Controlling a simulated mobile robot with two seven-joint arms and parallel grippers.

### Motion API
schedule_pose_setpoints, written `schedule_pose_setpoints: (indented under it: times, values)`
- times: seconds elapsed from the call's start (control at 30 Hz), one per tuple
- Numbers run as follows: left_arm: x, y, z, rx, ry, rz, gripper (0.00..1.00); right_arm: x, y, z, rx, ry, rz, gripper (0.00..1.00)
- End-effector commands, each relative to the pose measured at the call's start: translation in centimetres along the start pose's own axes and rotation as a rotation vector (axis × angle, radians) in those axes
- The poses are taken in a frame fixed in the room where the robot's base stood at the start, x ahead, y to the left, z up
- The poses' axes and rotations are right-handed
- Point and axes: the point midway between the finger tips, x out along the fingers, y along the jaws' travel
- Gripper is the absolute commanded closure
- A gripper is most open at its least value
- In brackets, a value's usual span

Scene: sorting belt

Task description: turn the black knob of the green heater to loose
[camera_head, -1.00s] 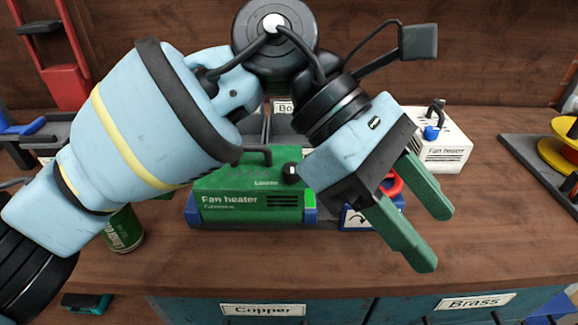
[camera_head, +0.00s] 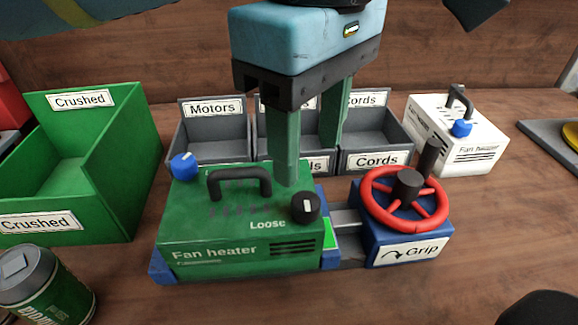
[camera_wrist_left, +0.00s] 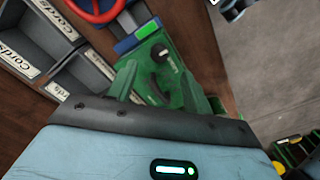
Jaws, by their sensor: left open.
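The green fan heater (camera_head: 205,225) sits in a blue clamp base at front centre. Its black knob (camera_head: 305,207) is on the top's right front, right of the printed word Loose; a black handle (camera_head: 238,180) stands behind. A blue knob (camera_head: 183,166) is at its back left. My left gripper (camera_head: 308,165) points down, open and empty, its fingers above and just behind the black knob. In the left wrist view the black knob (camera_wrist_left: 159,53) appears between the open fingers (camera_wrist_left: 158,90). I cannot see contact. My right gripper is not in view.
A red wheel (camera_head: 375,201) on the blue Grip block (camera_head: 378,253) is close on the right. Grey bins (camera_head: 212,150) stand behind, a green Crushed bin (camera_head: 110,215) left. A white fan heater (camera_head: 470,160) is back right, a can (camera_head: 55,290) front left.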

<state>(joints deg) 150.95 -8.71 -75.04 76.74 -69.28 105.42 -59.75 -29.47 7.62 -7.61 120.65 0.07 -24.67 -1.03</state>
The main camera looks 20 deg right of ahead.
Motion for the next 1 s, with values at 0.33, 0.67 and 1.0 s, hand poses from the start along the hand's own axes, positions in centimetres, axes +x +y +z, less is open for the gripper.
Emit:
schedule_pose_setpoints:
  times: [0.33,0.67,1.0]
  values:
    - [5.3,0.0,0.0,-0.001,-0.004,-0.001,0.50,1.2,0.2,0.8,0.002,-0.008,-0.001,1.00]
    - [7.0,0.0,0.0,-0.001,-0.004,0.001,0.50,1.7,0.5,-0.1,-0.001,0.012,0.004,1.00]
    - [6.9,0.0,0.1,-0.001,-0.004,0.001,0.71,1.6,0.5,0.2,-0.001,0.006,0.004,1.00]
